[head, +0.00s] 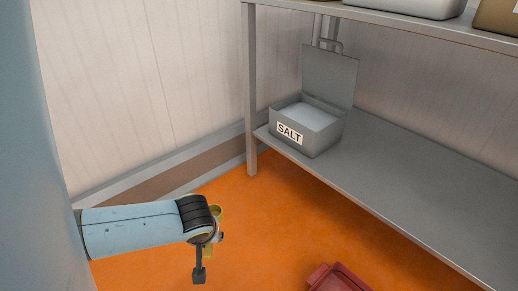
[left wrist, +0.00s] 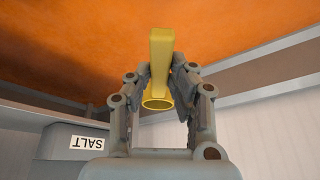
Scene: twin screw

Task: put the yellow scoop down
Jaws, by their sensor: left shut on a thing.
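The yellow scoop (left wrist: 159,75) is held between the two fingers of my left gripper (left wrist: 159,82) in the left wrist view. Its round open end faces the camera and its long narrow part points away. In the head view the scoop (head: 218,212) shows only in small part behind my left wrist, and the fingers are mostly hidden there. My left arm is over the orange floor, to the left of the shelf and apart from it. My right gripper is in neither view.
A grey metal shelf (head: 400,187) runs along the right. A red object (head: 340,279) is on the floor at the bottom. Orange floor (head: 270,215) lies clear between.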

